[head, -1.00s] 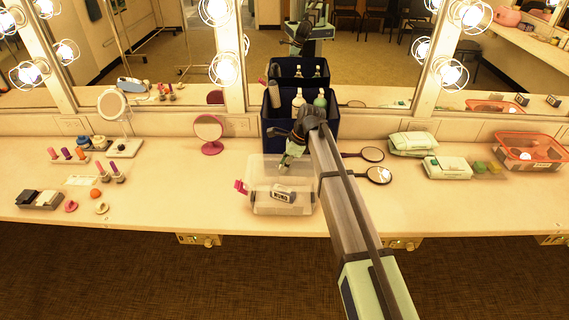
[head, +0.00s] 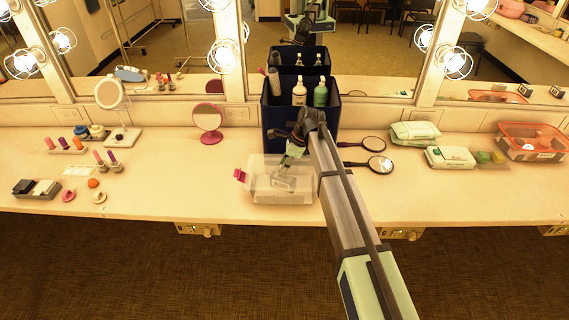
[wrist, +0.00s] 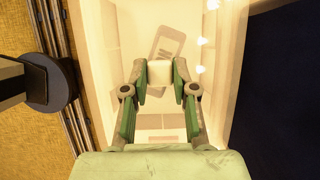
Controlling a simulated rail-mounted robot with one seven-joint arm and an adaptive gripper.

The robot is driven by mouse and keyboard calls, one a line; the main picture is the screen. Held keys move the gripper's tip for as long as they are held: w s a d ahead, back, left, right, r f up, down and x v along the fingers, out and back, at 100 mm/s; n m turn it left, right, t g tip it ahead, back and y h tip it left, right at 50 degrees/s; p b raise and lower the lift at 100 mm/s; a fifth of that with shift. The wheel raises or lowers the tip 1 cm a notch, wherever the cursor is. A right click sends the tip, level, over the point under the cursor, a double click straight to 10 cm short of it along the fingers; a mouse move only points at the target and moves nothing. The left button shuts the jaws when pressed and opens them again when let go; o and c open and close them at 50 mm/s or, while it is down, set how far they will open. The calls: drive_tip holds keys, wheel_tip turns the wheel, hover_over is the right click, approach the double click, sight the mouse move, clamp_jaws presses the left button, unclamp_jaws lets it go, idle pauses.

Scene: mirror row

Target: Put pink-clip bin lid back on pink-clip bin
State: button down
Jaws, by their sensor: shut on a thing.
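The clear pink-clip bin (head: 258,193) stands near the counter's front edge in the head view, with its pink clip (head: 240,175) on the left side. My gripper (head: 287,163) is over the bin. In the wrist view my gripper (wrist: 160,76) is shut on a pale square knob (wrist: 160,70), which looks like the handle of the see-through bin lid. A labelled item (wrist: 168,44) shows below it inside the bin, pale as if behind the lid. The lid's edges are hard to make out, so I cannot tell whether it touches the rim all round.
A dark blue caddy (head: 274,132) with bottles stands right behind the bin. Hand mirrors (head: 380,165) lie to the right, and a round pink mirror (head: 208,119) stands to the left. The counter just left of the bin is clear.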

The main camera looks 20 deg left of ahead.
drive_tip(key=c, duration=0.8)
unclamp_jaws()
drive_tip(key=p+v, duration=0.1)
drive_tip(key=v, duration=0.4)
drive_tip(key=a+p+v, duration=0.1)
drive_tip(key=p+v, duration=0.1)
drive_tip(key=v, duration=0.4)
drive_tip(key=a+r+p+v, duration=0.1)
drive_tip(key=v, duration=0.5)
drive_tip(key=shift+s+r+p, duration=0.25)
drive_tip(key=shift+s+p, duration=0.05)
drive_tip(key=shift+p, duration=0.1)
